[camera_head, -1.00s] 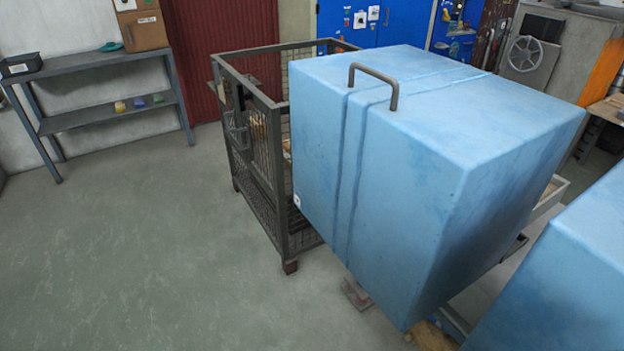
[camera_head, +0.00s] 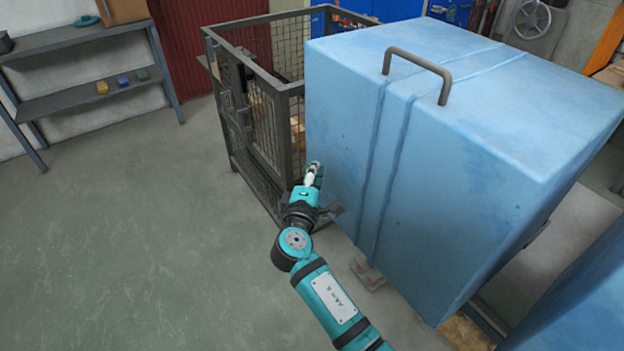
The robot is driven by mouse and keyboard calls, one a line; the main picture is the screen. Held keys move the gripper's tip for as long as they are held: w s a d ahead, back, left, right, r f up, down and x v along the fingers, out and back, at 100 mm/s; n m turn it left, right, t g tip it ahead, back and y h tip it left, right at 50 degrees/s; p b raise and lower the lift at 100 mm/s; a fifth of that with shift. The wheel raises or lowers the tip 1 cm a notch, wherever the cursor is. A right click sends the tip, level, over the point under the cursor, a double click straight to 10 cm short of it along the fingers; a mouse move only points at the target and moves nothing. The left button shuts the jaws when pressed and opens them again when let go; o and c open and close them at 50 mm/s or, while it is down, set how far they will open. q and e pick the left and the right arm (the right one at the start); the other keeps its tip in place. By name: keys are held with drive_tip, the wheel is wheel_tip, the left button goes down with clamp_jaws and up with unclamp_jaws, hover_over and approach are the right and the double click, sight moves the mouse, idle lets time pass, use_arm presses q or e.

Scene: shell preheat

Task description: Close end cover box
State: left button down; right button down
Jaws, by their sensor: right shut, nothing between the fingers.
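A large light-blue box (camera_head: 500,150) fills the right half of the head view. A grey-brown bar handle (camera_head: 420,66) stands on its top near the left edge, and two parallel grooves run across its top and front. My right gripper (camera_head: 314,172) is at the box's left side, low on its face. It is shut with nothing in it; I cannot tell if it touches the box. My right arm comes up from the bottom of the picture. My left gripper is not in view.
A dark wire-mesh cage cart (camera_head: 262,130) stands just left of and behind the box. Another blue box (camera_head: 580,310) is at the lower right. A grey shelf (camera_head: 80,95) stands at the back left. The floor (camera_head: 130,240) at left is clear.

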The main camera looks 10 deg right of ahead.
sight(334, 143)
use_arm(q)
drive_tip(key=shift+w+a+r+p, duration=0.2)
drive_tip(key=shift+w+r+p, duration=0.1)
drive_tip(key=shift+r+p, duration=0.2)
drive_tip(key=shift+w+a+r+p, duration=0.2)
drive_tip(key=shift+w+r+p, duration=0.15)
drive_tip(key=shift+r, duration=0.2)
use_arm(e)
drive_tip(key=shift+w+d, duration=2.35)
drive_tip(key=shift+d, duration=0.25)
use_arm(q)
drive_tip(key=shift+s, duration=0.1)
